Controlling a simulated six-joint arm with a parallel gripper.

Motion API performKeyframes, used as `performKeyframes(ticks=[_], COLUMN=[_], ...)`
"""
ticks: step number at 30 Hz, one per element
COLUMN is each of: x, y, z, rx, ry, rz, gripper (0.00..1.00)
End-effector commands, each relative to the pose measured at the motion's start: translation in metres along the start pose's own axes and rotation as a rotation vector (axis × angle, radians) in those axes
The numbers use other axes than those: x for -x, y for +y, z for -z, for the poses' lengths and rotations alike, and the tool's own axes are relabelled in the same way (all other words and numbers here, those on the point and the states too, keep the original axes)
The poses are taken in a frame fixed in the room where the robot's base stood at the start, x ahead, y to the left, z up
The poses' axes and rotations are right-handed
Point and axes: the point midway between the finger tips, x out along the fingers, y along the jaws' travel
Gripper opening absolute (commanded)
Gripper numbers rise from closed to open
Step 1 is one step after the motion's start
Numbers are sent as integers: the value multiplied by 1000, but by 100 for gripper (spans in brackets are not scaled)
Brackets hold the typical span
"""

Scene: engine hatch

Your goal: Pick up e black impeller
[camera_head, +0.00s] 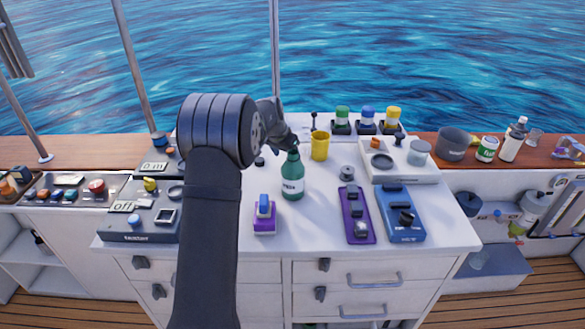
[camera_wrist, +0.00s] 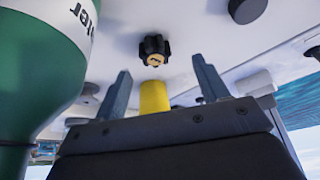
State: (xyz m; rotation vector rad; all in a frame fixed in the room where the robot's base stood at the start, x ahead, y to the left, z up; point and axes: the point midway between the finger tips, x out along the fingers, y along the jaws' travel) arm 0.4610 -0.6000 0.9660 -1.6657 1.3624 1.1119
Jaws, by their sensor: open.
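The black impeller (camera_wrist: 154,48), a small lobed wheel with a brass-coloured centre, sits on the white worktop in the wrist view, which looks upside down. It shows between and beyond my gripper's two fingers, apart from both. My gripper (camera_wrist: 161,66) is open and empty. In the head view my gripper (camera_head: 289,138) is above the worktop (camera_head: 325,215), behind the green bottle's top and left of the yellow cup. I cannot make out the impeller for certain in the head view; the bottle or my arm may hide it.
The green bottle (camera_head: 292,178) stands close to my gripper and fills the left of the wrist view (camera_wrist: 40,60). The yellow cup (camera_head: 320,147) is also near. A purple block (camera_head: 264,217), purple tray (camera_head: 356,215) and blue box (camera_head: 398,213) stand nearer the front.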

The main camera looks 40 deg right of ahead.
Motion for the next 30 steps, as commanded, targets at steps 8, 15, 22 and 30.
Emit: performKeyframes(ticks=[8, 15, 22, 30], x=[-29, -52, -52, -51], y=[8, 8, 7, 7], z=[5, 6, 6, 6], rx=[-1, 0, 0, 0], ry=[-2, 0, 1, 1], rz=[-2, -1, -1, 0], gripper=[67, 67, 53, 18])
